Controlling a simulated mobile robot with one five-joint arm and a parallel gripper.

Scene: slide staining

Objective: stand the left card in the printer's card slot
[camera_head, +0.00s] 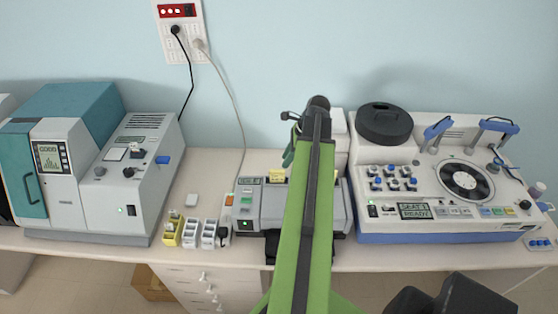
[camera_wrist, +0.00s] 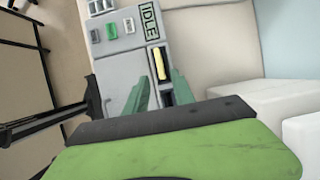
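The printer (camera_head: 269,207) is a grey machine on the bench in the head view, partly hidden behind my arm. In the wrist view its grey top (camera_wrist: 118,58) shows an IDLE display, coloured buttons and a dark slot. A thin yellow strip (camera_wrist: 159,63) stands in or over that slot; I cannot tell whether it is a card. In the head view, small pale-yellow pieces show at the printer's back edge, one of them beside my arm (camera_head: 277,176). My gripper (camera_wrist: 160,80) is open, its green fingers apart on either side of the slot, with nothing visibly held.
A teal-and-white machine (camera_head: 110,195) stands at the left, with small white and yellow holders (camera_head: 190,232) beside the printer. A large white-and-blue machine (camera_head: 440,225) with a disc stands at the right. A cable (camera_head: 222,85) hangs from the wall socket behind the printer.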

